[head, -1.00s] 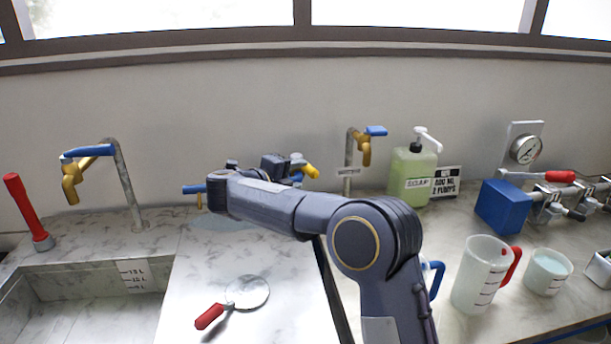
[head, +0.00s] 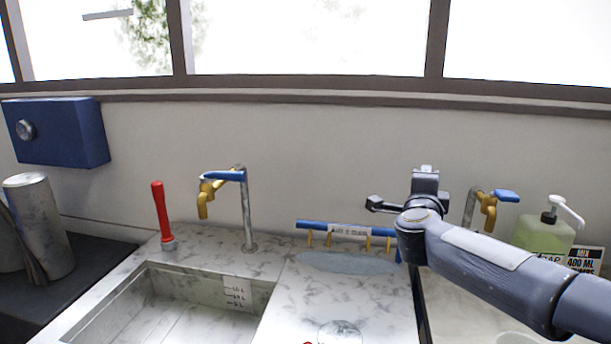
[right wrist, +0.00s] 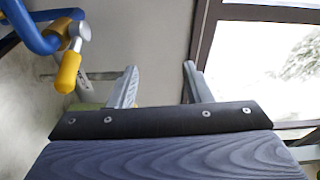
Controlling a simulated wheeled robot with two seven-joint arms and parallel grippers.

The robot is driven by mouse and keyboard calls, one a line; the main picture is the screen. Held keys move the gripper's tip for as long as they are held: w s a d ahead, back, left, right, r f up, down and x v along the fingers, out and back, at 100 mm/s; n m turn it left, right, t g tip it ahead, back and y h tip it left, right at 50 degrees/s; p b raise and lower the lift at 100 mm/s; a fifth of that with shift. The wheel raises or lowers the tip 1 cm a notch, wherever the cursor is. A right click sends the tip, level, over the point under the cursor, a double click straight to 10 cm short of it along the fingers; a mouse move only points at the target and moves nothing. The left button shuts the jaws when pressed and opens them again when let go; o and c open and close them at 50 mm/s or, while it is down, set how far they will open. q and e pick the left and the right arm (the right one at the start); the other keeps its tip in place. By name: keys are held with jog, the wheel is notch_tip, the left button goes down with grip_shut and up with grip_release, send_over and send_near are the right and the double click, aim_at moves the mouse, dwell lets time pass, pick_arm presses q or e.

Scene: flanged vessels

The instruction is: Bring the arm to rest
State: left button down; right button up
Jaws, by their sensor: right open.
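My right arm comes in from the right in the head view, raised over the counter in front of the wall. My right gripper (head: 425,176) is at its far end, left of the right-hand tap (head: 488,208), and is seen mostly from behind. In the right wrist view the two grey fingers of the gripper (right wrist: 160,82) stand apart with nothing between them, facing the wall and window. A blue and yellow tap (right wrist: 70,62) shows left of the fingers. My left gripper is not in view.
A sink (head: 165,300) lies at left with a tap (head: 243,210) and a red-handled tool (head: 162,215) behind it. A blue rail (head: 315,226) with yellow hooks stands near the wall. A green soap bottle (head: 543,238) stands at right. The counter's middle is mostly bare.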

jog(key=s+a+n+t+y, duration=0.1)
jog(key=s+a+n+y, duration=0.2)
jog(key=s+n+y, duration=0.55)
jog(key=s+a+f+n+g+y, duration=0.1)
jog(key=s+f+n+g, duration=0.5)
jog(key=s+f, duration=0.5)
jog(key=s+a+f+n+g+y+p, duration=0.1)
jog(key=s+f+n+g, duration=0.5)
jog(key=s+f, duration=0.6)
jog(key=s+a, duration=0.1)
jog(key=s, duration=0.7)
jog(key=shift+s+f+y, duration=0.15)
jog(key=shift+f+y, duration=0.15)
jog(key=shift+y, duration=0.05)
